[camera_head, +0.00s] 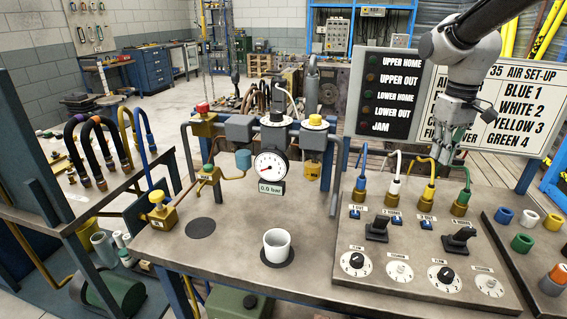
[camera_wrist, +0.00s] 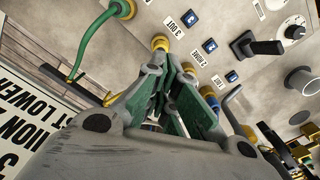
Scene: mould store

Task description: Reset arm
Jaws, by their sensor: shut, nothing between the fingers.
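My gripper (camera_head: 446,158) hangs fingers down over the back of the valve panel (camera_head: 400,285), in front of the air set-up sign (camera_head: 508,92). Its fingers are together and empty. It is just above and between the yellow hose plug (camera_head: 426,192) and the green hose plug (camera_head: 461,200); whether it touches a hose I cannot tell. In the wrist view the green-padded fingers (camera_wrist: 178,72) point toward the panel, with the green hose (camera_wrist: 95,35) beside them. The blue plug (camera_head: 359,188) and white plug (camera_head: 392,186) also stand in brass sockets.
The status board (camera_head: 388,92) stands behind the panel. A pressure gauge (camera_head: 270,168) reads 0.0 bar. A white cup (camera_head: 277,245) sits on a dark disc. Black levers (camera_head: 378,228) and knobs (camera_head: 355,262) rise from the panel. Coloured rings (camera_head: 522,243) lie at right.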

